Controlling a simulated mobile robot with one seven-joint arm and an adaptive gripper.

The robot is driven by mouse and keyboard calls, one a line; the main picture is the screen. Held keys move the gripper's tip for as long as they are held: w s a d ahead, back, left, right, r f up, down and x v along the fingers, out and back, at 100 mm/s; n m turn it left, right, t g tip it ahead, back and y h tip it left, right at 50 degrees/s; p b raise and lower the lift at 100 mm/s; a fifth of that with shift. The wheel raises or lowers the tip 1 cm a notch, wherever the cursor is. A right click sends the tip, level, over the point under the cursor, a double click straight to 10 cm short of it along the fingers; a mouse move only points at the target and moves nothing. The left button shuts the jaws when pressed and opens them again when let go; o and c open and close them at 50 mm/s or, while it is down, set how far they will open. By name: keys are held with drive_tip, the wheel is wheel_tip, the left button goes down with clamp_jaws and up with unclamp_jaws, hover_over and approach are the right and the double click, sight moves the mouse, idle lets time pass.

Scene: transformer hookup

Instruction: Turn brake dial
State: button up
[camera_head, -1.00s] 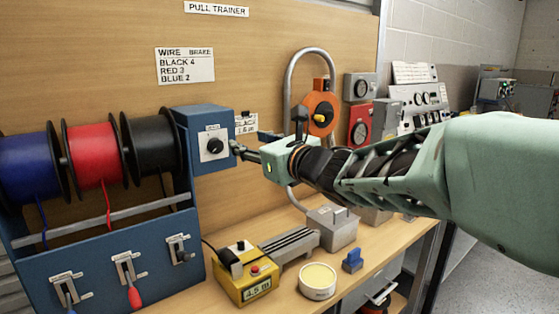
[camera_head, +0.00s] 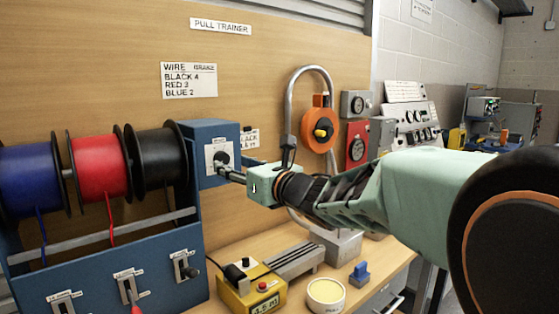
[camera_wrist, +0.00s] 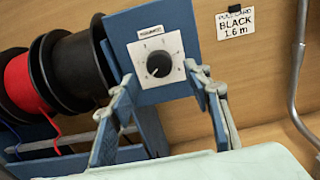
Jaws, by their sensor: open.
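The brake dial (camera_wrist: 158,65) is a black round knob on a white numbered plate, on the front of a blue box (camera_head: 208,133). In the head view the dial (camera_head: 221,158) is partly covered by my gripper (camera_head: 232,173), whose fingers reach to the plate. In the wrist view my open gripper (camera_wrist: 168,97) has one finger on each side of the dial and slightly below it. The fingers look apart from the knob; their exact depth to it is hard to tell. A white pointer mark shows on the knob at its lower left.
Blue (camera_head: 30,180), red (camera_head: 100,167) and black (camera_head: 158,155) wire spools stand left of the box. A brake sign (camera_head: 189,80) reads black 4, red 3, blue 2. A card (camera_wrist: 236,36) reads black 1.6 m. A yellow meter (camera_head: 250,290) sits below.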

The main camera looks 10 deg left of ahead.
sight(224, 161)
drive_tip(key=shift+x, duration=2)
drive_tip(key=c, duration=1.2)
drive_tip(key=shift+o, duration=0.2)
